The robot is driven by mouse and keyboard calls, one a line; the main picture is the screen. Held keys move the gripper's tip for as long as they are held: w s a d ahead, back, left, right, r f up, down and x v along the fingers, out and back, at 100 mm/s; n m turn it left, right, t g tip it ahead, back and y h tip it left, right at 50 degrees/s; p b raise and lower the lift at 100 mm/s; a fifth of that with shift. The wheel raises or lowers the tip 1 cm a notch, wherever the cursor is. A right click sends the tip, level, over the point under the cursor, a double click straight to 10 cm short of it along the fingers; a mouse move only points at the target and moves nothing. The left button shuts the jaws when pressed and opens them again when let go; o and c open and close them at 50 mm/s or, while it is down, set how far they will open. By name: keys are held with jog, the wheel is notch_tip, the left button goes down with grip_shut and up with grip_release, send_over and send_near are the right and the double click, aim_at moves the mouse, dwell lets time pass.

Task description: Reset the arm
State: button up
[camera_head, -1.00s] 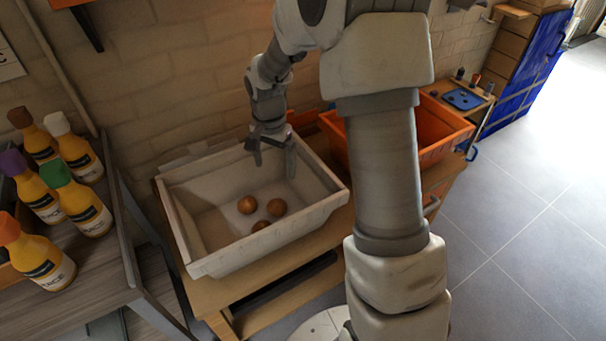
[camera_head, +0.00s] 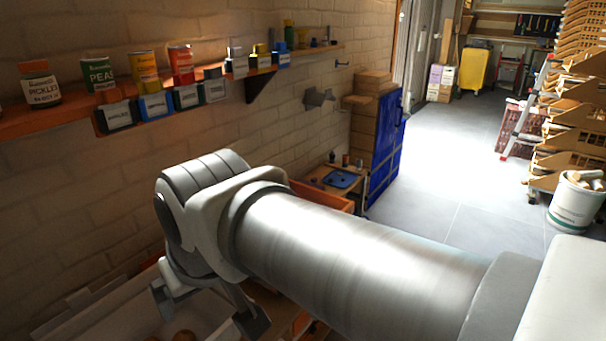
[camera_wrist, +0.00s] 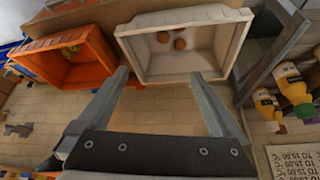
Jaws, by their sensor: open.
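My gripper (camera_head: 205,312) is at the lower left of the head view, over the white bin (camera_head: 92,300), with its fingers apart and pointing down. Part of the bin is hidden by my arm and cut off by the frame. In the wrist view my gripper (camera_wrist: 160,78) is wide open, with nothing between the fingers. The white bin (camera_wrist: 238,42) appears beyond the fingertips, with two brown round items (camera_wrist: 180,44) visible inside. One brown item (camera_head: 184,337) also shows at the bottom edge of the head view.
An orange bin (camera_wrist: 108,62) stands beside the white one. Bottles (camera_wrist: 295,90) are at the wrist view's right. A wall shelf (camera_head: 70,123) holds jars and cans. Stacked boxes (camera_head: 368,125) stand by the wall. A white bucket (camera_head: 577,205) is at right; the floor (camera_head: 440,150) between is clear.

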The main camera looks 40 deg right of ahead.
jog(key=shift+s+f+n, duration=0.35)
jog(key=shift+s+n, duration=0.05)
jog(key=shift+s, duration=0.3)
jog(key=shift+r, duration=0.1)
notch_tip(320, 180, up, 20)
jog(key=p, duration=1.9)
jog(key=shift+f+p, duration=0.25)
jog(key=shift+p, duration=0.1)
jog(key=shift+c, duration=0.3)
